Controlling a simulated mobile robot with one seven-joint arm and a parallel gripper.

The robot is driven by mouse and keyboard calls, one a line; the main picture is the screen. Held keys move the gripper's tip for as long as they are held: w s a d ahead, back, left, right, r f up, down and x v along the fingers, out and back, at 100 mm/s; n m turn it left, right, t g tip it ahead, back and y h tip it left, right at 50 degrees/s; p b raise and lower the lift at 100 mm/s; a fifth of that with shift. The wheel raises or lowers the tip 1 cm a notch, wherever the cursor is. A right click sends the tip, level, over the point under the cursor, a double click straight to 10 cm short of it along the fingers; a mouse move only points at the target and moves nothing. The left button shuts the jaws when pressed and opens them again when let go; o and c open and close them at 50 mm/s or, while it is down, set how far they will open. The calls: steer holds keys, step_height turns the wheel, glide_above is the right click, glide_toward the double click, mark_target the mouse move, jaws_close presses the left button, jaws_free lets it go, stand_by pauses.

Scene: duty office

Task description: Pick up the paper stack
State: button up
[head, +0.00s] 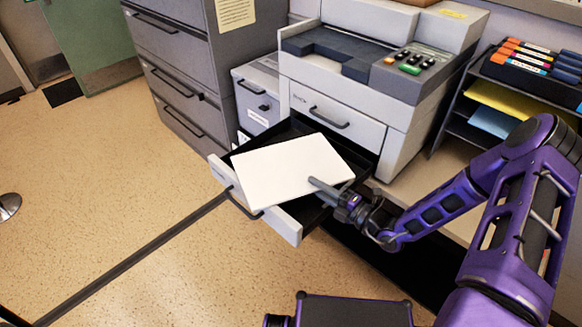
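The white paper stack (280,170) is over the pulled-out drawer (282,222) of the printer. Its near left part overlaps the drawer's front panel in the picture, so it seems raised out of the drawer and slightly tilted. My gripper (322,187) reaches in from the right at the stack's near right edge. One finger lies across the top of the paper; the other is hidden, apparently underneath. The gripper looks shut on the stack's edge.
The grey printer (370,70) stands behind the drawer, with a closed upper drawer (335,120). A grey filing cabinet (180,70) is at the left. A shelf rack (500,110) with colored binders and papers is at the right. The floor at the left is mostly clear.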

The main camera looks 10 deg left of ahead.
mark_target(291, 167)
steer(key=shift+x, duration=1.4)
jaws_close()
